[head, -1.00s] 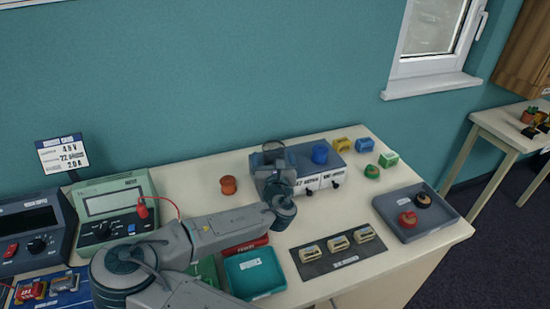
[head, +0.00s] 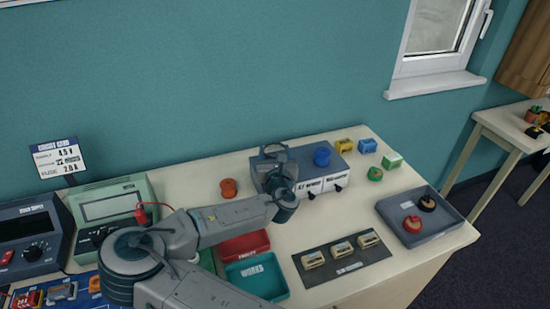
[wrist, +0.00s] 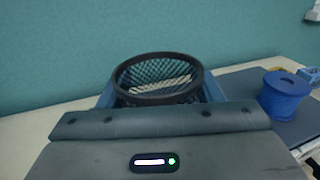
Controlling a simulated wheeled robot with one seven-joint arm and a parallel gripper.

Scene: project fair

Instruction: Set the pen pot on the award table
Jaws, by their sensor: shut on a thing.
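The pen pot is a dark mesh cup. In the wrist view its round rim and mesh wall (wrist: 150,72) stand between my gripper's blue fingers (wrist: 160,92). In the head view my gripper (head: 277,168) is over the left end of a grey box on the workbench. It is shut on the pot, which is mostly hidden by my wrist there. I cannot tell how high the pot is. A pale side table (head: 497,137) stands at the far right, apart from the workbench, with a potted plant (head: 533,114) and small dark items on it.
The grey box (head: 325,160) carries a blue spool (head: 321,157). An orange spool (head: 228,188) stands left of it. A grey tray (head: 447,232) with two round pieces is at the workbench's right end. Red (head: 243,246) and teal (head: 262,290) trays lie in front. Dark floor separates the tables.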

